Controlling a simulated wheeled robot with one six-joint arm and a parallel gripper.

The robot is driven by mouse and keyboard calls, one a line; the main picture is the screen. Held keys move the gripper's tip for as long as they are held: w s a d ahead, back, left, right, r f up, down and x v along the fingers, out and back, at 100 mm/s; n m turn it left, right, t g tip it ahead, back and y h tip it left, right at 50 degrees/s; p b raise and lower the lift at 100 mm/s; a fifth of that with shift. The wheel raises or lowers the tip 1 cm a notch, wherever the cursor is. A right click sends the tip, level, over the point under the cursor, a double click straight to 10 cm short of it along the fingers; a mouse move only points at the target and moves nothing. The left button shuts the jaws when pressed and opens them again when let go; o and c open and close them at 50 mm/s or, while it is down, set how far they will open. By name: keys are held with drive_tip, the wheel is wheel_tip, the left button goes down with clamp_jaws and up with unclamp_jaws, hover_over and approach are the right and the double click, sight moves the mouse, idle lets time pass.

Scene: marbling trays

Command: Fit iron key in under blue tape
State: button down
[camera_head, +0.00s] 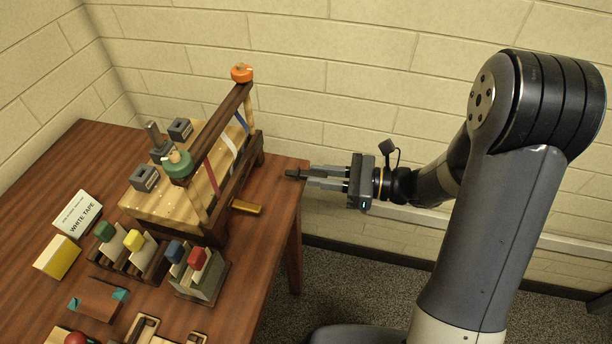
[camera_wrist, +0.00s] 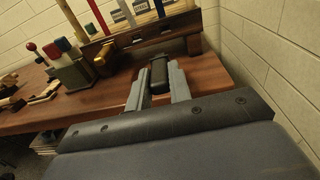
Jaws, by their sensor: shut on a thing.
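My gripper (camera_head: 308,178) is shut on the dark iron key (camera_head: 294,174), which lies between its fingertips. In the wrist view the key (camera_wrist: 158,76) looks like a dark block between the two grey fingers. It is held near the table's right edge, apart from the wooden frame. The blue tape (camera_head: 240,128) is a strip at the far end of the frame; it also shows in the wrist view (camera_wrist: 158,8). Below the tapes, the frame's dark lower beam (camera_wrist: 150,38) has dark openings. Whether the opening under the blue tape is empty is hard to tell.
A white tape (camera_head: 224,155) and a red tape (camera_head: 210,180) hang nearer on the frame. A brass piece (camera_head: 245,208) sticks out of the beam's near part. A "WHITE TAPE" card (camera_head: 77,214) and coloured blocks stand left. The wall is close behind.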

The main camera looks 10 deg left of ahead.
drive_tip(key=shift+w+a+r+m+t+y, duration=0.3)
drive_tip(key=shift+w+a+r+t, duration=0.05)
drive_tip(key=shift+t, duration=0.05)
drive_tip(key=shift+r, duration=0.1)
drive_tip(key=shift+w+a, duration=0.15)
drive_tip(key=shift+a, duration=1.25)
drive_tip(key=shift+w+a, duration=0.1)
drive_tip(key=shift+a, duration=1.3)
drive_tip(key=shift+w+a, duration=0.15)
drive_tip(key=shift+a, duration=1.7)
drive_tip(key=c, duration=1.2)
unclamp_jaws()
